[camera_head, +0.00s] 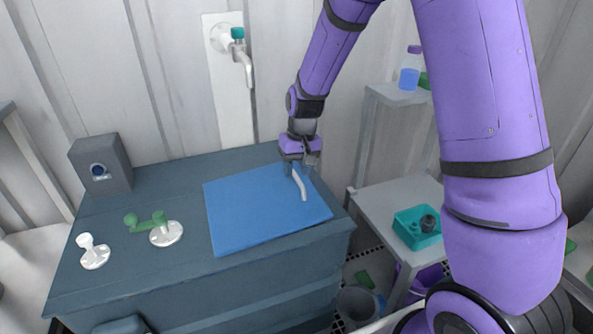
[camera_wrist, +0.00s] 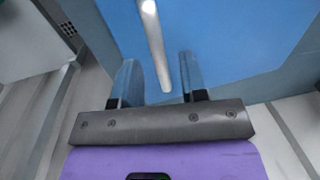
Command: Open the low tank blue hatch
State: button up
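The blue hatch (camera_head: 255,215) lies flat and closed on top of the low dark blue-grey tank (camera_head: 190,268). It also fills much of the wrist view (camera_wrist: 235,40). A pale bar handle (camera_head: 301,186) stands along the hatch's right part. My gripper (camera_head: 294,172) is at the far end of this handle. In the wrist view, the handle (camera_wrist: 155,45) runs between the two fingers of my gripper (camera_wrist: 160,85), with a gap on each side. The fingers are open. Contact with the handle is not visible.
On the tank top stand a green-handled valve (camera_head: 165,232), a white fitting (camera_head: 95,252) and a grey box with a dial (camera_head: 100,165). A wall tap (camera_head: 240,55) is behind. A side table (camera_head: 385,205) with a teal tray (camera_head: 412,238) stands right. A bin (camera_head: 358,305) is below.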

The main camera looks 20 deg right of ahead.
jog(key=shift+f, duration=0.45)
grip_shut()
jog(key=a+r, duration=0.5)
jog(key=r, duration=0.3)
jog(key=shift+s+a+r, duration=0.15)
jog(key=shift+a+r, duration=0.1)
jog(key=shift+a, duration=0.05)
grip_release()
jog(key=shift+a, duration=0.2)
jog(key=shift+d, duration=0.1)
